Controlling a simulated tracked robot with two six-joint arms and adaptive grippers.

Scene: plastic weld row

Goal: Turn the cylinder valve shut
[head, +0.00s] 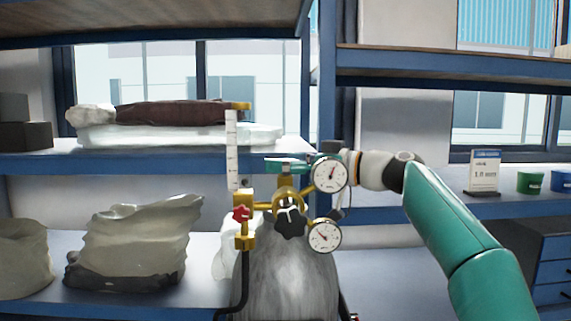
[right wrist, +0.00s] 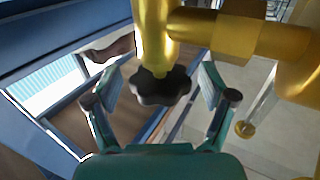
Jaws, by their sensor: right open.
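A grey gas cylinder (head: 285,285) stands upright in the middle of the head view, with brass fittings on top. My right gripper (head: 288,166) is at the top of these fittings, reaching in from the right behind the upper gauge. In the right wrist view a black lobed handwheel (right wrist: 160,86) on a brass stem (right wrist: 154,38) sits between the two open fingers of my right gripper (right wrist: 158,78), with a gap on each side. In the head view the gripper and fittings seem to hide this handwheel. My left gripper is not in view.
An upper gauge (head: 330,174) and a lower gauge (head: 324,236) sit close to my right gripper. A black front knob (head: 290,222), a red knob (head: 242,213) and a clear flow tube (head: 232,150) are also on the fittings. Shelves with bags (head: 135,243) stand behind.

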